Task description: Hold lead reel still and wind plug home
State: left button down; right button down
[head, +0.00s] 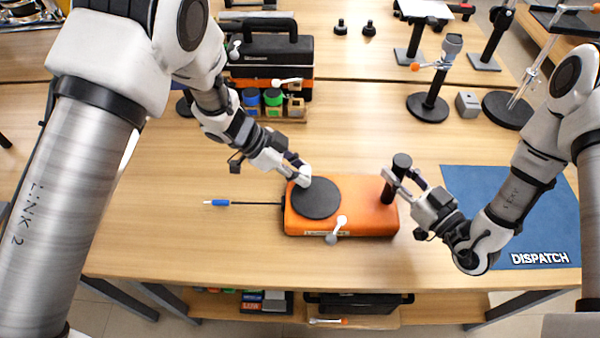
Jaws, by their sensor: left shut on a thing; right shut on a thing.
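The lead reel (362,222) is an orange box on the wooden table, with a flat black disc (316,199) on top. A black upright post (401,162) stands at its right end. A black lead runs out left from the box to the blue plug (217,203), which lies on the table. My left gripper (301,178) is shut at the upper left rim of the disc; the exact part it grips is hidden by its fingers. My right gripper (392,178) is shut on the post. A small white lever (338,227) shows at the box's front edge.
A blue DISPATCH mat (545,225) lies at the right. Behind the reel stand a black-and-orange case (270,58) and coloured pots (273,99). A black stand (430,103) is at the back right. The table left of the plug is clear.

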pick_arm(q)
jog(key=shift+w+d, duration=0.2)
jog(key=shift+d, duration=0.3)
jog(key=shift+w+d, duration=0.15)
jog(key=shift+d, duration=0.3)
jog(key=shift+s+d, duration=0.1)
jog(key=shift+d, duration=0.95)
jog(key=c, duration=0.8)
grip_release()
